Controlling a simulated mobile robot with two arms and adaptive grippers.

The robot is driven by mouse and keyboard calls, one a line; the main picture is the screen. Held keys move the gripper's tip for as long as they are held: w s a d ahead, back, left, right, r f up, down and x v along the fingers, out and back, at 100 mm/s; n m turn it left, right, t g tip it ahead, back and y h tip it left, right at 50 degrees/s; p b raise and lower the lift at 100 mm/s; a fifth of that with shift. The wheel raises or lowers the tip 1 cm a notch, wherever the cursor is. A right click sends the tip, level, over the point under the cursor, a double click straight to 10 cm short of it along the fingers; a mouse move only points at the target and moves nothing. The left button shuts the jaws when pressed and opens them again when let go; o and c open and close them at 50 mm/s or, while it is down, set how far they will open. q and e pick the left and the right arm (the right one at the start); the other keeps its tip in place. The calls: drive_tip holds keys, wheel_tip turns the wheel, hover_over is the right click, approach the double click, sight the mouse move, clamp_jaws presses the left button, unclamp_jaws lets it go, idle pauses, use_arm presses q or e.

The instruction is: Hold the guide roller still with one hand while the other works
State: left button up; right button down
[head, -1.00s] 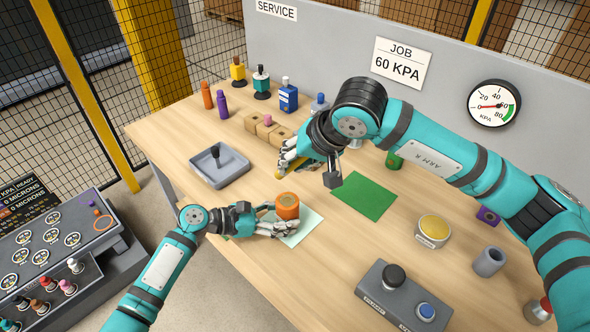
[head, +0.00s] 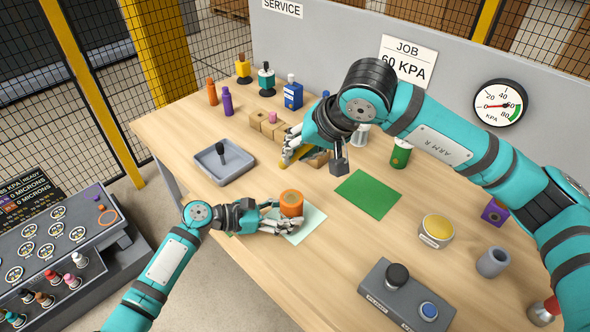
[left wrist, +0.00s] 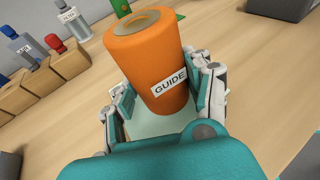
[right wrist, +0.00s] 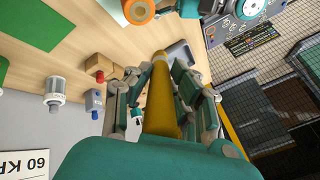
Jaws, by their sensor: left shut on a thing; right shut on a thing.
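The guide roller (head: 291,203) is an orange upright cylinder standing on a pale green sheet (head: 313,219). The left wrist view shows the roller (left wrist: 150,65) close up, with its GUIDE label facing the camera. My left gripper (head: 283,217) is shut on it, fingers on both sides. My right gripper (head: 300,150) is shut on a yellow rod-like thing (right wrist: 160,100), held beyond the roller, near the wooden blocks. In the head view, fingers hide most of the yellow thing. The roller's top (right wrist: 139,9) shows at the right wrist view's edge.
Wooden blocks (head: 262,122) stand behind the right gripper. A grey tray (head: 224,162) lies left, a green mat (head: 367,195) right. A grey panel with a gauge (head: 498,104) backs the table.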

drive_tip(key=shift+f, duration=0.4)
drive_tip(key=shift+r, duration=0.1)
drive_tip(key=shift+f, duration=3.4)
drive_tip(key=shift+s+d, duration=1.4)
drive_tip(key=shift+s, duration=0.2)
drive_tip(key=shift+w+a, duration=1.45)
drive_tip(key=shift+w, duration=0.25)
drive_tip(key=shift+s+r, duration=0.1)
drive_tip(key=shift+r, duration=3.6)
